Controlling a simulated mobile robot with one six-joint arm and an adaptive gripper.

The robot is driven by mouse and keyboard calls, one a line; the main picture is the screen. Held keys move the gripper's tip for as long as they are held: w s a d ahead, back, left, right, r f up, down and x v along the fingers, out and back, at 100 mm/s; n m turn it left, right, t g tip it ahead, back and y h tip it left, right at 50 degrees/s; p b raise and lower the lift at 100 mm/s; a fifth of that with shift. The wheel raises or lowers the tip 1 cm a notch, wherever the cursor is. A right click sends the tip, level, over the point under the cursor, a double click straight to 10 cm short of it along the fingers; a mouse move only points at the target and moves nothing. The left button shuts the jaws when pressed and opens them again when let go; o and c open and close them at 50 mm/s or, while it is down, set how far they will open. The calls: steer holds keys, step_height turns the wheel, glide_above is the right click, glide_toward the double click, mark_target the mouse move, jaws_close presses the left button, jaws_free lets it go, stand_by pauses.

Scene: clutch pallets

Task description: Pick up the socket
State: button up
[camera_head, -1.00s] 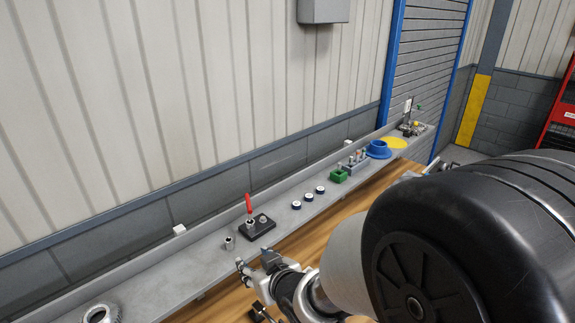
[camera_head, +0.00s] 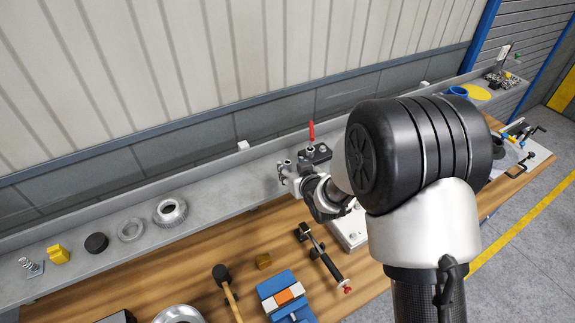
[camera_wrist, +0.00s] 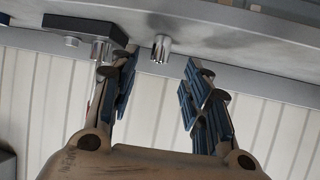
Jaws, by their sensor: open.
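A small silver socket (camera_wrist: 161,48) stands on the grey shelf and shows in the wrist view between the two fingertips, touching neither. My gripper (camera_wrist: 159,70) is open, with one finger on each side of the socket. A second silver socket (camera_wrist: 101,49) sits on the black holder (camera_wrist: 84,27), partly behind the left finger. In the head view my gripper (camera_head: 286,171) is at the shelf, just left of the black holder (camera_head: 317,153) with its red-handled tool (camera_head: 311,131). I cannot clearly tell the loose socket from the fingers there.
On the grey shelf (camera_head: 225,187) to the left are a toothed gear (camera_head: 171,212), a ring (camera_head: 131,230), a black puck (camera_head: 96,242) and a yellow block (camera_head: 59,254). A mallet (camera_head: 225,284) and a blue vise (camera_head: 284,293) are on the wooden bench below.

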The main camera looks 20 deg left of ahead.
mark_target(288, 163)
steer(key=p+x, duration=0.1)
steer(key=x, duration=0.4)
steer(key=shift+r, duration=0.15)
steer(key=shift+c, duration=0.6)
jaws_close()
